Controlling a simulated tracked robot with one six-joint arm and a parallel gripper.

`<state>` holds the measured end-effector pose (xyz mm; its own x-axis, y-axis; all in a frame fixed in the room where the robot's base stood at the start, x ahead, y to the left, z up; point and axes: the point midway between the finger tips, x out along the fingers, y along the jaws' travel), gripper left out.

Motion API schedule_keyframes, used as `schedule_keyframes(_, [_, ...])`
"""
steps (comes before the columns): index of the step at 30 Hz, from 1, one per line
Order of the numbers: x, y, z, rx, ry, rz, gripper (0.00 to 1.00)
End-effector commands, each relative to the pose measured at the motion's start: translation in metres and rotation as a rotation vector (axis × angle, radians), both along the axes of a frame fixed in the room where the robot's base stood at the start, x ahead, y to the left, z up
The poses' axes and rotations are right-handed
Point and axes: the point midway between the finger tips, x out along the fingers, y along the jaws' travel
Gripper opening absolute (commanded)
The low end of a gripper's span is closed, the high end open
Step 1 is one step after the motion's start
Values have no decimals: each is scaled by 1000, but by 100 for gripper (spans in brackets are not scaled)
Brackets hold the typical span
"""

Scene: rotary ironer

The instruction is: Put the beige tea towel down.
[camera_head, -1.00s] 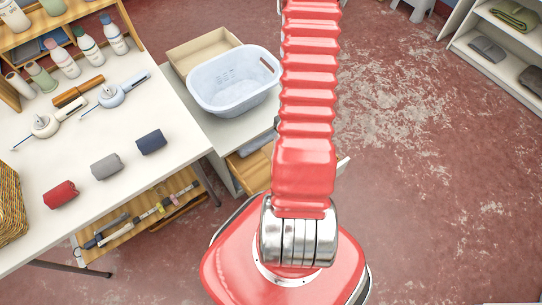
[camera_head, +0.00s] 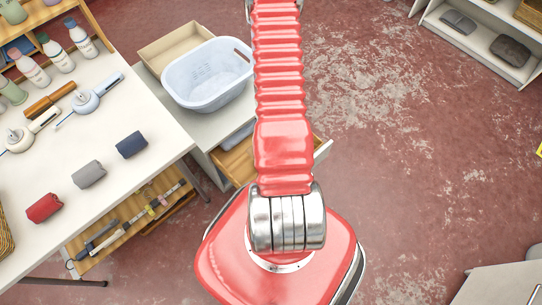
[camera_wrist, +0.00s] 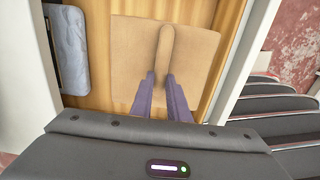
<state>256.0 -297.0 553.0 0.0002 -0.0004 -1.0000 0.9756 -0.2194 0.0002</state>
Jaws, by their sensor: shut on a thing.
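The beige tea towel (camera_wrist: 194,65) shows in the wrist view as a flat square with a raised fold along its middle. My gripper (camera_wrist: 166,82) is shut on the near end of that fold. The towel is over the wooden bottom of an open drawer (camera_wrist: 97,102); I cannot tell whether it touches the bottom. In the head view my arm hides the towel and my gripper, and only part of the open drawer (camera_head: 238,160) shows.
A blue-grey folded cloth (camera_wrist: 70,50) lies left of the towel in the drawer. A white basket (camera_head: 207,75) stands on the cabinet above. A table (camera_head: 150,185) with rolled cloths is at left. Open floor (camera_head: 400,170) lies to the right.

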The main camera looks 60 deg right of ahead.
Motion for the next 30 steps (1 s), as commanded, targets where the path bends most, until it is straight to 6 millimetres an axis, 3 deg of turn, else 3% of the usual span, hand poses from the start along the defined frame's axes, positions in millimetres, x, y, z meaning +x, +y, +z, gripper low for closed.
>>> schedule_keyframes(12, [0,1,-50,1,1,0,0])
schedule_keyframes(25, [0,0,-54,0,1,0,0])
schedule_keyframes(30, [-1,1,-67,1,2,0,0])
